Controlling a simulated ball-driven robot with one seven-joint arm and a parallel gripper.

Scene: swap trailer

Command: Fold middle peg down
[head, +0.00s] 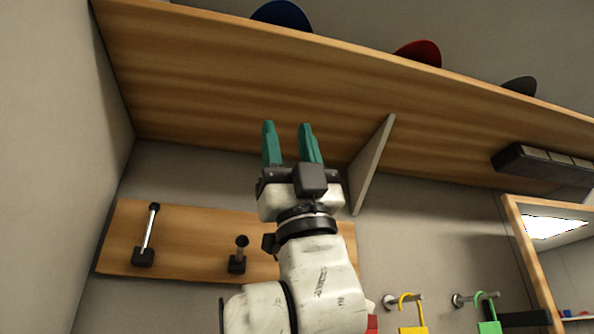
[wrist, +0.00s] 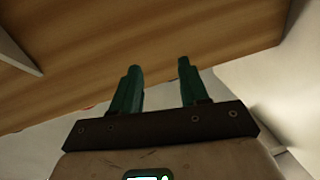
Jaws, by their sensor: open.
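A wooden peg board (head: 190,240) is fixed to the wall at lower left in the head view. Its left peg (head: 149,230) has a black base and a silver rod standing up to a black tip. A second peg (head: 240,252), left of my arm, looks short, with its black tip just above its base, as if pointing out from the board. My arm covers the board's right part, so any further peg there is hidden. My gripper (head: 287,126), with green fingers, is open and empty, pointing up above the board. It also shows open in the wrist view (wrist: 158,68).
A wooden shelf (head: 250,75) with a grey bracket (head: 374,165) overhangs my gripper. Yellow (head: 411,315) and green (head: 487,312) items hang on hooks at lower right, beside a wood-framed mirror (head: 530,240). A side wall (head: 65,150) stands at left.

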